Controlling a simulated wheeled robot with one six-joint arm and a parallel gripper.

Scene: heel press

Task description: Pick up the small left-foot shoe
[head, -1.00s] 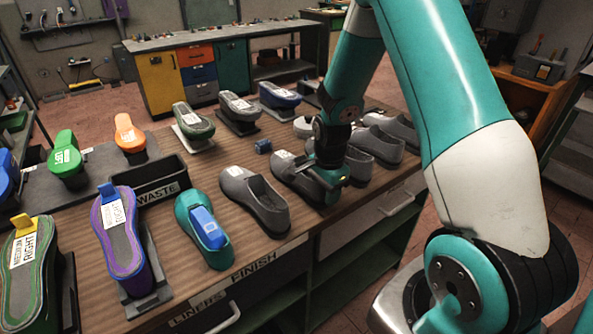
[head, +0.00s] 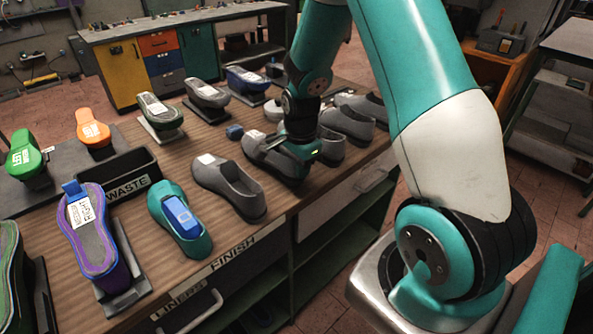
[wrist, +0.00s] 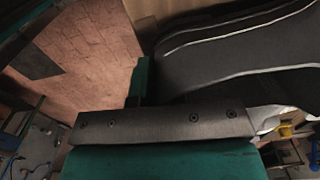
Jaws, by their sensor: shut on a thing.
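My gripper (head: 303,150) is shut on a grey shoe (head: 266,152) in the row along the table's right side. A pale label shows on this shoe at its far end, too small to read, so I cannot tell its size or foot. The gripper hides the shoe's near right part. I cannot tell whether the shoe touches the table or is slightly above it. In the wrist view, a dark finger bar (wrist: 165,126) lies across the picture, and a dark grey shape with pale lines (wrist: 235,50) fills the upper right.
Another grey shoe (head: 230,186) lies close on the left, and several more stand behind on the right. A teal shoe form (head: 160,212) with a blue block, a purple form (head: 97,250) and a black waste bin (head: 105,187) stand left. Shelves lie below the table edge.

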